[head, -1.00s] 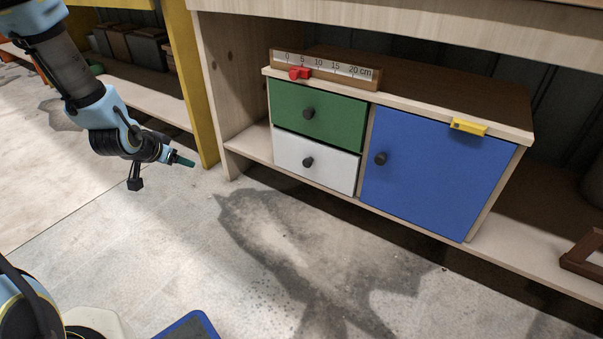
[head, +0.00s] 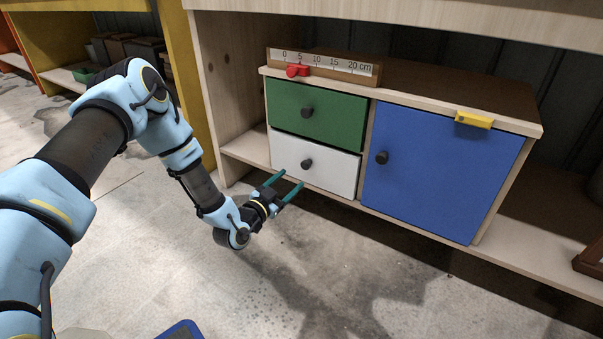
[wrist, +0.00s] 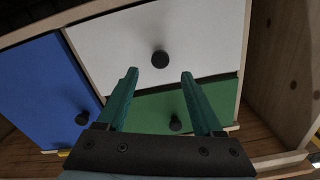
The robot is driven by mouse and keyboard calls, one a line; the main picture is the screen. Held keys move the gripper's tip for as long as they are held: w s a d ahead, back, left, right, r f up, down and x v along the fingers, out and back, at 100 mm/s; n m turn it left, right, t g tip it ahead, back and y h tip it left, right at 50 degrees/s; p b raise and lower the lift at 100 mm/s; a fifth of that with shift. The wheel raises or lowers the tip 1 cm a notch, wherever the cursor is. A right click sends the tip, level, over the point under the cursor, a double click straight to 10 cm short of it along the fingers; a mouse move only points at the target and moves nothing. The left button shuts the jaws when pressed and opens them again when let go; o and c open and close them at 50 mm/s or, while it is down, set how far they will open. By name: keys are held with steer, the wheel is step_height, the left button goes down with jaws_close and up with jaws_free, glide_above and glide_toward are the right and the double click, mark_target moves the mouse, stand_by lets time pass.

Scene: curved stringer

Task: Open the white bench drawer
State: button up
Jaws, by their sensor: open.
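The white drawer (head: 335,173) is shut, below a green drawer, in the small cabinet in the head view. Its dark round knob (head: 307,164) sticks out at the middle of its front. My gripper (head: 290,181) is open and empty, its two green fingers pointing at the white drawer, a little below and in front of the knob. In the wrist view, which is upside down, the white drawer (wrist: 205,45) fills the upper middle. Its knob (wrist: 160,59) lies ahead of the fingertips (wrist: 159,72), between them in the picture and not touching them.
The green drawer (head: 330,123) is above the white one. A blue door (head: 435,175) with a dark knob stands to the right, with a yellow block (head: 474,120) at its top edge. A ruler with a red slider (head: 298,71) sits on top. The floor in front is clear.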

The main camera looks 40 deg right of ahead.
mark_target(304, 168)
steer(key=b+x, duration=0.2)
steer(key=x, duration=0.5)
steer(key=shift+d, duration=0.15)
jaws_close()
stand_by(0.3)
stand_by(0.9)
